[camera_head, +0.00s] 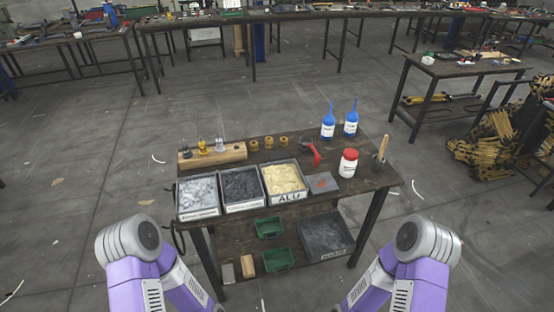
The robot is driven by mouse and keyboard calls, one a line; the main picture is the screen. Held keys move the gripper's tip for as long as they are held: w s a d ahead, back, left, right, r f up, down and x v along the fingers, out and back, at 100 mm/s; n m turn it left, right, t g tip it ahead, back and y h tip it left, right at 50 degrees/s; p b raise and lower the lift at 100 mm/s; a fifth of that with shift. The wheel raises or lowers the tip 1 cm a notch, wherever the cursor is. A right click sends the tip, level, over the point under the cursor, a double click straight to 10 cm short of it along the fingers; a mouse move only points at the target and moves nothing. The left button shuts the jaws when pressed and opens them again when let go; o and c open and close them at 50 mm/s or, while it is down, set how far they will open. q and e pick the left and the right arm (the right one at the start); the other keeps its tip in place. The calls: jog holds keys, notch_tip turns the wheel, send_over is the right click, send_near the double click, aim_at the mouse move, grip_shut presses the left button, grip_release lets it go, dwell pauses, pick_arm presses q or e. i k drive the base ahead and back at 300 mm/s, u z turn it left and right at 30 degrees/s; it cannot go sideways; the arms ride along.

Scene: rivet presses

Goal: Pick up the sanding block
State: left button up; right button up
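On the left of the table's lower shelf are two small upright-looking blocks side by side, a tan-brown block (247,266) and a grey block (228,273). Either may be the sanding block; they are too small to tell. Neither is held. Only upper parts of my two purple and white arms show, at the lower left and lower right. Both grippers are outside the view.
The wooden table (366,179) carries three bins, including one with yellowish pieces (284,178), blue bottles (328,126), a red-lidded jar (348,163) and a red-handled tool (311,153). Green trays (278,260) and a dark bin (327,237) share the lower shelf. Floor around is mostly clear.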

aim_at(279, 155)
jog(key=z, duration=1.55)
jog(key=i, duration=1.15)
jog(key=u, duration=2.15)
